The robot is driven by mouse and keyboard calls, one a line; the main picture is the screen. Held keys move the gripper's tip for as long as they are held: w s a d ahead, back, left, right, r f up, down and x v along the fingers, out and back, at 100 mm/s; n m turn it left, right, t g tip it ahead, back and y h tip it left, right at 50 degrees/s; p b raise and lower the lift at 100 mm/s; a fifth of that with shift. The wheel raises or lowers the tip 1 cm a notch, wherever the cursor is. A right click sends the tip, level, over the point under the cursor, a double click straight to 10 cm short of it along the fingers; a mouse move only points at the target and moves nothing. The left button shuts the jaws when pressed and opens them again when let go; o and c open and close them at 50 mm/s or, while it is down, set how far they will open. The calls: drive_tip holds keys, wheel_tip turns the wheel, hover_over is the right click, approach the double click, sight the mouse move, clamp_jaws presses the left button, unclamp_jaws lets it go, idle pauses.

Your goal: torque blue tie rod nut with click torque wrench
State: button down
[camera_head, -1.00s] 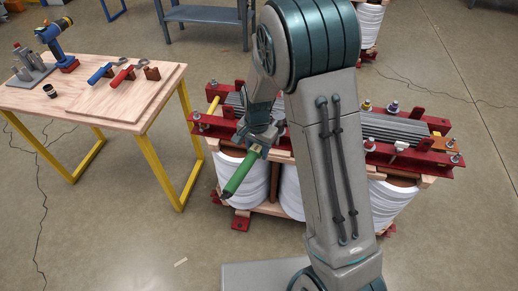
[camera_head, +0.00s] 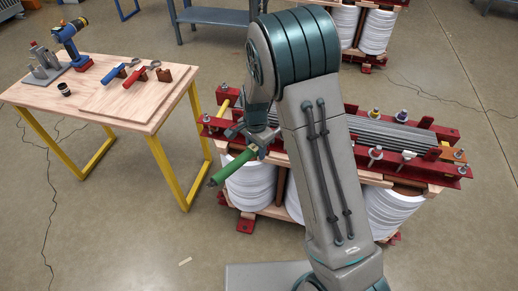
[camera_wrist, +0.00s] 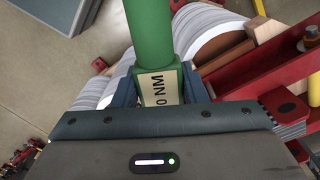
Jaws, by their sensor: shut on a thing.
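My gripper (camera_head: 263,147) is shut on the green-handled torque wrench (camera_head: 234,168), over the left end of the red-framed core. The handle sticks out to the lower left, clear of the core. In the wrist view the green handle (camera_wrist: 150,32) runs up from between the jaws, with a pale label ending in "0 NM" (camera_wrist: 158,88). The wrench's head is hidden. A bluish-purple nut (camera_head: 402,115) stands on the core's back rail, right of my arm and well apart from my gripper. Whether it is the blue tie rod nut is unclear at this size.
The core's red clamp frame (camera_head: 437,168) carries several studs and sits above white coils (camera_head: 250,185). My arm hides its middle. At left, a wooden table (camera_head: 140,118) holds blue and red wrenches (camera_head: 133,78), a drill (camera_head: 72,45) and a socket (camera_head: 64,89).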

drive_tip(key=shift+r+p, duration=1.7)
drive_tip(key=shift+r, duration=0.9)
drive_tip(key=shift+w, duration=0.1)
drive_tip(key=shift+r+p, duration=1.5)
drive_tip(key=shift+r, duration=0.5)
